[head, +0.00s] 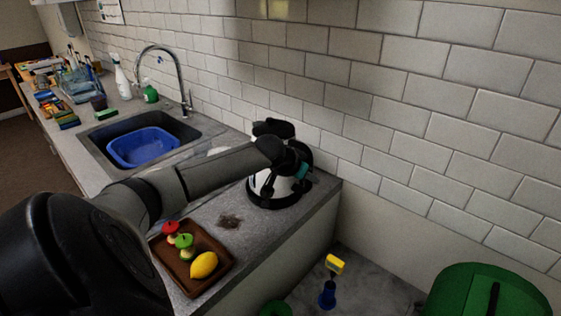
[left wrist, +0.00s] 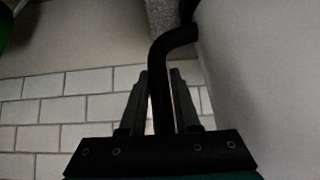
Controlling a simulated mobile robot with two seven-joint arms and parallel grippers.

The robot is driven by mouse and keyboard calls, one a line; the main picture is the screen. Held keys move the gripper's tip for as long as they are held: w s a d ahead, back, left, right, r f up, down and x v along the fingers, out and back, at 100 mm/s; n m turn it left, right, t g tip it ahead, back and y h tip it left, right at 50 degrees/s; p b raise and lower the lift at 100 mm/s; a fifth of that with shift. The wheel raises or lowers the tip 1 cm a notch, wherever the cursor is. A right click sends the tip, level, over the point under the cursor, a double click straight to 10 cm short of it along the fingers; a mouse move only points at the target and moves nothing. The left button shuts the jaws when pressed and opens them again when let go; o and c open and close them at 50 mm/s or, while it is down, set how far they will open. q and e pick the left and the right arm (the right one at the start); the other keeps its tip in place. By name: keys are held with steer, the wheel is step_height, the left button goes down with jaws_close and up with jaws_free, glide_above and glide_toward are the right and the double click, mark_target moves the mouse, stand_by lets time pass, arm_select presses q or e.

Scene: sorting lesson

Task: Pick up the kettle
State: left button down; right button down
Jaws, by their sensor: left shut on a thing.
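The kettle (head: 281,186) is white with a black lid, handle and base. It stands upright at the near end of the counter, close to the tiled wall. My left gripper (head: 297,168) reaches it, and my wrist and hand cover part of it. In the left wrist view the fingers of my left gripper (left wrist: 159,78) are shut on the kettle's black curved handle (left wrist: 172,44), one finger on each side. The pale kettle body (left wrist: 255,80) fills the right of that view. My right gripper is not in view.
A wooden tray (head: 217,282) with a lemon (head: 204,265) and other toy fruit lies on the counter. Behind it are a sink with a blue basin (head: 143,147) and a tall tap (head: 183,83). The counter ends just right of the kettle; a green bin (head: 485,290) stands below.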

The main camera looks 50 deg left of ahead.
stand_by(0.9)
arm_select(q)
steer(key=shift+w+a+r, duration=0.15)
steer(key=shift+r, duration=0.15)
